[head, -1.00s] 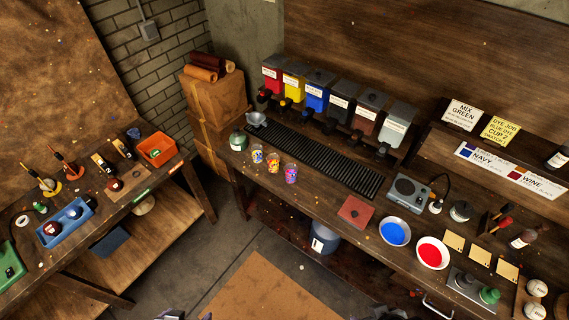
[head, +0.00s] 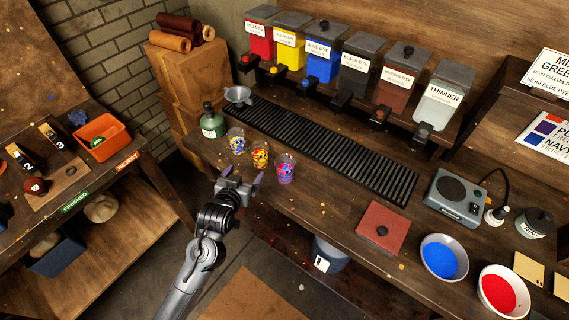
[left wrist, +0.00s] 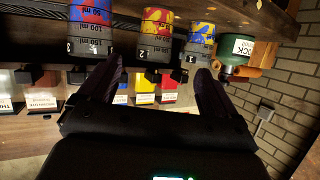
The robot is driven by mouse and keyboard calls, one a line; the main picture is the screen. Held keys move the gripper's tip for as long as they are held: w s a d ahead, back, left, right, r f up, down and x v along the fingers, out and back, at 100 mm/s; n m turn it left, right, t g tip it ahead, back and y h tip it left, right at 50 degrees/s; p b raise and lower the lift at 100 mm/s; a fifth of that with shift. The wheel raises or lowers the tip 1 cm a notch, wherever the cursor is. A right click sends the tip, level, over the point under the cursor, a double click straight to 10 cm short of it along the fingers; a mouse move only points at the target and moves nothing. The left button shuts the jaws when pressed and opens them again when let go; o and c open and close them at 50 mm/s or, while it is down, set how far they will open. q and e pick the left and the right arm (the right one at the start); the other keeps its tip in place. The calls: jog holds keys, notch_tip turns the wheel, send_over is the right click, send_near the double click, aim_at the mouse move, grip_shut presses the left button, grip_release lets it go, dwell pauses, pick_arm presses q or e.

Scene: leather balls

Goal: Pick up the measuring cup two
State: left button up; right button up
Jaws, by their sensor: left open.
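Measuring cup two (head: 260,155) is the middle of three colour-splashed clear cups near the bench's front edge. It also shows in the left wrist view (left wrist: 156,38), upside down in the picture, with a "2" on it. Cup one (head: 237,141) is to its left and cup three (head: 284,169) to its right. My left gripper (head: 238,182) is open and empty, in front of the cups and apart from them. In the left wrist view its fingers (left wrist: 160,75) point towards the cups, with cup two between their lines. My right gripper is out of view.
A green bottle (head: 212,122) and a metal funnel-like bowl (head: 238,95) stand left of the cups. A black slatted grate (head: 320,145) lies behind them under the dye dispensers (head: 322,60).

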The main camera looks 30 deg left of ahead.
aim_at(258, 162)
pick_arm(q)
jog(key=shift+t, duration=0.3)
jog(key=w+f+b, duration=0.3)
jog(key=b, duration=0.1)
jog(key=shift+f+b, duration=0.1)
jog(key=shift+b, duration=0.25)
jog(key=b+x, duration=0.1)
jog(key=x, duration=0.4)
jog(key=shift+r, duration=0.2)
jog(key=shift+b+x, duration=0.8)
jog(key=shift+x, duration=1.95)
jog(key=shift+s+a+f, duration=0.1)
jog(key=shift+s+a, duration=0.05)
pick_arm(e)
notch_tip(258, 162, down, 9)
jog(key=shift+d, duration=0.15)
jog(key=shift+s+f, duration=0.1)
pick_arm(q)
jog(key=c, duration=1.1)
